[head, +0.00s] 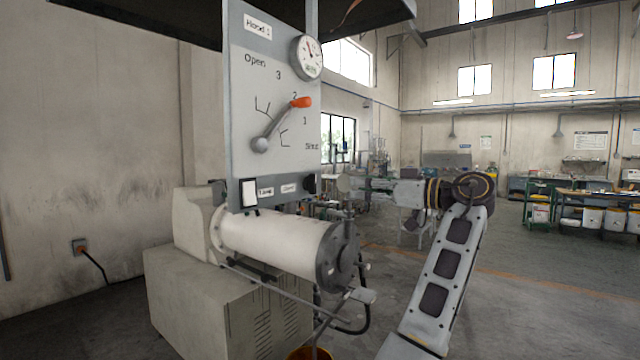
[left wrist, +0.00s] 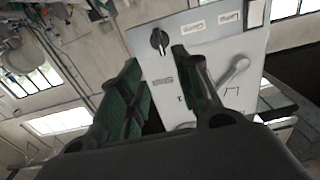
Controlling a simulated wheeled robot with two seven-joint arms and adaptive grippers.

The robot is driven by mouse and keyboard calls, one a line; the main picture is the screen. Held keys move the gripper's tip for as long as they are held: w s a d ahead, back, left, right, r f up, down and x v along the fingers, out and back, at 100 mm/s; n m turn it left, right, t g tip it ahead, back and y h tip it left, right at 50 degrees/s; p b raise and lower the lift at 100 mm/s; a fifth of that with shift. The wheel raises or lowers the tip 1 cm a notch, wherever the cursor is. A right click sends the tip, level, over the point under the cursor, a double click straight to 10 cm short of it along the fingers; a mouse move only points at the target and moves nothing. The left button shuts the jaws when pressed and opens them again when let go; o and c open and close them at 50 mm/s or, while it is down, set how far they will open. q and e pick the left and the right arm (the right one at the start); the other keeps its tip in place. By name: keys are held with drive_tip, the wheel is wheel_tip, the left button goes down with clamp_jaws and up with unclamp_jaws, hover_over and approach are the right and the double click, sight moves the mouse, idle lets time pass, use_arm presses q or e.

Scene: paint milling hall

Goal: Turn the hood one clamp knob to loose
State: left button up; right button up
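The hood one panel (head: 240,130) stands above the mill, headed "Hood 1". Its black clamp knob (head: 310,184) sits at the lower right corner, beside two small labels too blurred to read surely. The knob also shows in the left wrist view (left wrist: 159,41), with a pale mark across its face; I cannot tell which label it points to. My left gripper (head: 362,184) is right of the knob, pointing at it and apart from it. In the left wrist view its green-padded fingers (left wrist: 156,60) are open and empty, with the knob beyond the gap. My right gripper is out of view.
An orange-tipped lever (head: 282,124) and a round gauge (head: 307,57) are on the same panel. A white switch plate (head: 249,193) is at its lower left. The white mill cylinder (head: 275,240) lies close below. Floor to the right is open, with workbenches (head: 580,196) farther back.

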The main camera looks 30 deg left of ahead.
sight(316, 182)
use_arm(q)
drive_tip(key=a+p, duration=0.1)
drive_tip(key=a, duration=0.3)
drive_tip(key=a+p, duration=0.1)
drive_tip(key=a, duration=0.3)
drive_tip(key=w+a+p, duration=0.1)
drive_tip(key=a, duration=0.4)
drive_tip(key=shift+p, duration=0.4)
drive_tip(key=shift+a, duration=0.1)
clamp_jaws()
